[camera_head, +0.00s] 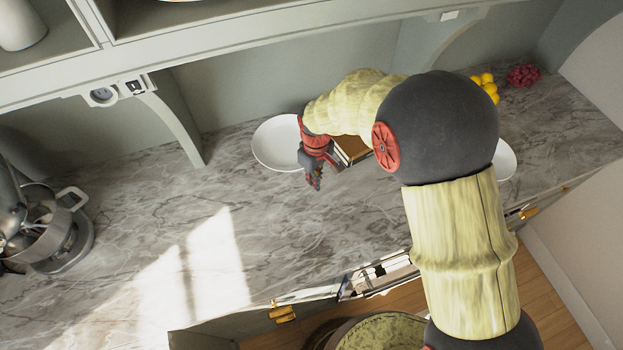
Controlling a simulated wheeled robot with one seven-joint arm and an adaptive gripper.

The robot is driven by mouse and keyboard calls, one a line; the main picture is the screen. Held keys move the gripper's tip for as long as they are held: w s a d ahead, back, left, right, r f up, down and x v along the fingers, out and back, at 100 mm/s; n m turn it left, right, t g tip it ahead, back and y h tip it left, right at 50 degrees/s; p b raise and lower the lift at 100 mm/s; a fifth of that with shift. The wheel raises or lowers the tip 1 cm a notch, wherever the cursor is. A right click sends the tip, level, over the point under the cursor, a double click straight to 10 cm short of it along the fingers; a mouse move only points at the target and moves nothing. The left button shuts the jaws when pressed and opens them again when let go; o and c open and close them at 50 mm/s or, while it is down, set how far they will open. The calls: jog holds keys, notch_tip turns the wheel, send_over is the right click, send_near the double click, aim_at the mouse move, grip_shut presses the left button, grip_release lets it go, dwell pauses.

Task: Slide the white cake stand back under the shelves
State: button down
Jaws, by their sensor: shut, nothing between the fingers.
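A white round piece (272,145), plate-like from above, stands on the marble counter below the shelves (300,40). My gripper covers its right side. A second white round piece (506,160) shows only as an edge to the right of my arm. I cannot tell which of the two is the cake stand, as no foot shows. My gripper (315,184) is shut and empty, fingertips pointing toward the counter front, just right of the left white piece. I cannot tell whether they touch.
A brown box-like thing (352,147) is partly hidden behind my arm. Yellow (487,86) and dark red (524,75) fruit-like things lie at the back right. A stand mixer (50,225) is at far left. A curved shelf bracket (178,125) meets the counter. The front middle counter is clear.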

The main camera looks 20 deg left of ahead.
notch_tip(320, 180, up, 9)
jog(key=shift+w+a+r, duration=0.2)
jog(key=shift+w+a, duration=0.05)
jog(key=shift+a, duration=0.1)
jog(key=c, duration=2.6)
grip_release()
